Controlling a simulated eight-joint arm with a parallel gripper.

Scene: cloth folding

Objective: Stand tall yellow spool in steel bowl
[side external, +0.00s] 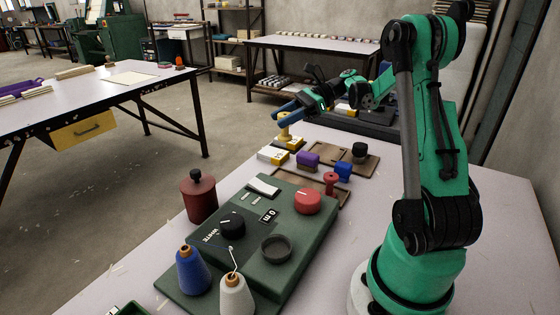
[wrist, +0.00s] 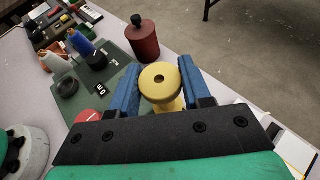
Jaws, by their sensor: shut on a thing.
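The tall yellow spool (side external: 285,119) is upright at the far side of the table in the side view. In the wrist view its round top with a centre hole (wrist: 160,77) sits between the blue fingers. My gripper (wrist: 159,66) is shut on the spool. Whether the spool's base touches anything below cannot be told. A dark grey round dish (side external: 276,248), the only bowl-like thing I can make out, lies on the green machine base; it also shows in the wrist view (wrist: 67,87). It looks empty.
The green base (side external: 251,218) carries a red knob (side external: 307,201) and black knob (side external: 231,222). Blue (side external: 193,270) and white (side external: 236,295) thread cones stand at its near end. A red canister (side external: 199,197) is beside it. Yellow-white boxes (side external: 273,155) and brown trays (side external: 356,160) lie near the gripper.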

